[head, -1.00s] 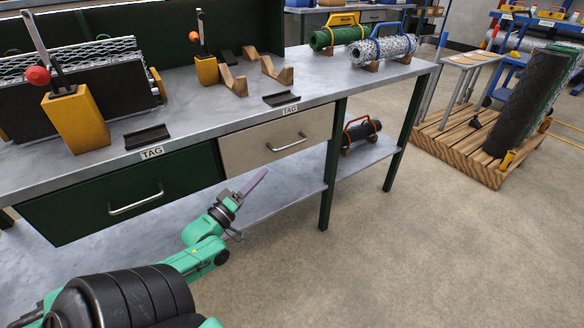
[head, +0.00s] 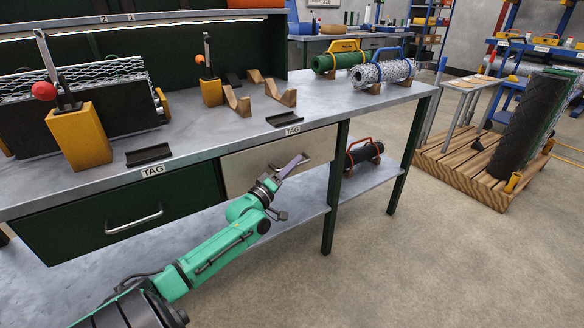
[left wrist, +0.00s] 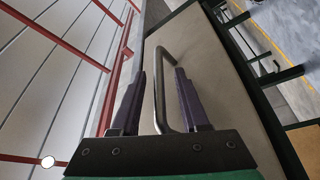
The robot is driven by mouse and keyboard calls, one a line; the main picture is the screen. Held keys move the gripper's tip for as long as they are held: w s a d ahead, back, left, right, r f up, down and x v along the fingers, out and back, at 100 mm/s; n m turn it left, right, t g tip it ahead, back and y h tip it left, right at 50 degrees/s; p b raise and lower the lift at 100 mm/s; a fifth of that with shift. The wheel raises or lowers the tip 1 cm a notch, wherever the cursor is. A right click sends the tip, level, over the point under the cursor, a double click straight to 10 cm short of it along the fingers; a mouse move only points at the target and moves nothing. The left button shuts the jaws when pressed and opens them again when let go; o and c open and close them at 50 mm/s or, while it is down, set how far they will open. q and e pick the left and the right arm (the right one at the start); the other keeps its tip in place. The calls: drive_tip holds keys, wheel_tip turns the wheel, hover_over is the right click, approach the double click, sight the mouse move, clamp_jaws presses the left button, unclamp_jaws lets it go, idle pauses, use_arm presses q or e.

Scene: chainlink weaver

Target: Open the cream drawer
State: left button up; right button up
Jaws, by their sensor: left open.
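The cream drawer (head: 245,170) is under the workbench top, to the right of the green drawer (head: 100,225). It looks shut, its front flush under the bench edge. My left gripper (head: 295,165) is in front of it, at its handle, which it mostly hides in the head view. In the left wrist view the cream front (left wrist: 217,95) fills the middle, and the silver handle (left wrist: 160,85) stands between my two purple fingers (left wrist: 160,80). The fingers are open, with a gap on each side; I cannot tell how deep the handle sits. My right gripper is not in view.
The bench top (head: 210,135) overhangs the drawers, and a lower shelf (head: 300,215) runs beneath. A bench leg (head: 334,190) stands right of the drawer. A dark roll with an orange handle (head: 364,153) lies on the shelf. The floor (head: 400,270) in front is clear.

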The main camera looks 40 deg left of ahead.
use_arm(q)
clamp_jaws()
idle(1.3)
